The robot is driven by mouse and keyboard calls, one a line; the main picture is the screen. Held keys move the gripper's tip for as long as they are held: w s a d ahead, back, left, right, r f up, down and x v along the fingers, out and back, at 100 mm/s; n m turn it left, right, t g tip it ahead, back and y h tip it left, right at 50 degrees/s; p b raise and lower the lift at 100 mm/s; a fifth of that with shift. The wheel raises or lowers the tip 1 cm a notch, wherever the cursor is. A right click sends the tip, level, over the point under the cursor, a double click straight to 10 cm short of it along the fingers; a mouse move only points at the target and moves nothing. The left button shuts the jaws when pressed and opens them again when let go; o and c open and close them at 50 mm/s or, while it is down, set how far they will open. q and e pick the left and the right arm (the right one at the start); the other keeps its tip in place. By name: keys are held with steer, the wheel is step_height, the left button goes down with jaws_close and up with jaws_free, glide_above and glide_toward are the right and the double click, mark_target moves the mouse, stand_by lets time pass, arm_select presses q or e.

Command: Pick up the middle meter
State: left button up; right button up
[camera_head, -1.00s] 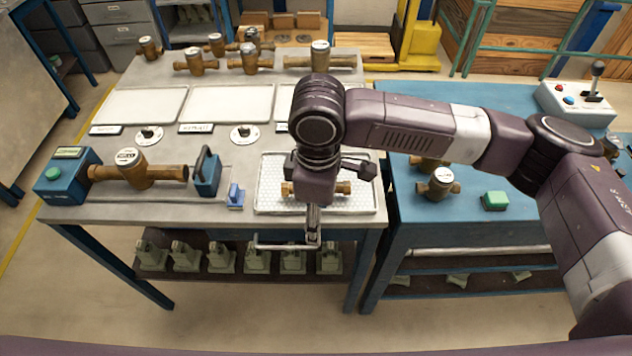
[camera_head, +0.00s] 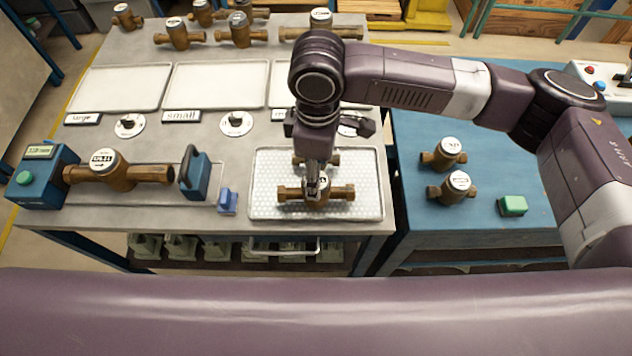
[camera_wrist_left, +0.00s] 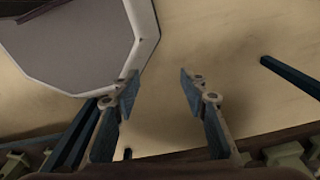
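Two brass meters sit in the white mesh tray (camera_head: 262,207): a front one (camera_head: 338,193), and a rear one (camera_head: 331,160) partly hidden by my right arm. My right gripper (camera_head: 314,190) points down at the middle of the front meter and covers part of its dial. Whether its fingers are closed on the meter is not clear. A brass meter (camera_head: 118,172) with a white dial lies between blue end pieces at the left. My left gripper (camera_wrist_left: 158,92) is open and empty in the left wrist view, above the floor; it is not seen in the head view.
Several brass meters (camera_head: 240,32) stand at the back of the grey bench. Empty white trays (camera_head: 205,85) lie in front of them. Two more meters (camera_head: 458,185) and a green button box (camera_head: 512,206) are on the blue table. A blue clamp (camera_head: 195,174) stands left of the mesh tray.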

steer(key=f+p, duration=0.1)
steer(key=f, duration=0.2)
steer(key=shift+s+p, duration=0.4)
steer(key=shift+w+a+f+p, duration=0.1)
steer(key=shift+f+p, duration=0.05)
steer(key=shift+f, duration=0.45)
steer(key=shift+w+a+f+p, duration=0.1)
steer(key=shift+f+p, duration=0.05)
steer(key=shift+f, duration=0.8)
steer(key=c, duration=0.9)
arm_select(q)
steer(key=shift+s+r, duration=0.25)
steer(key=shift+r, duration=0.4)
steer(key=shift+s+r, duration=0.2)
steer(key=shift+r, duration=0.4)
arm_select(e)
jaws_close()
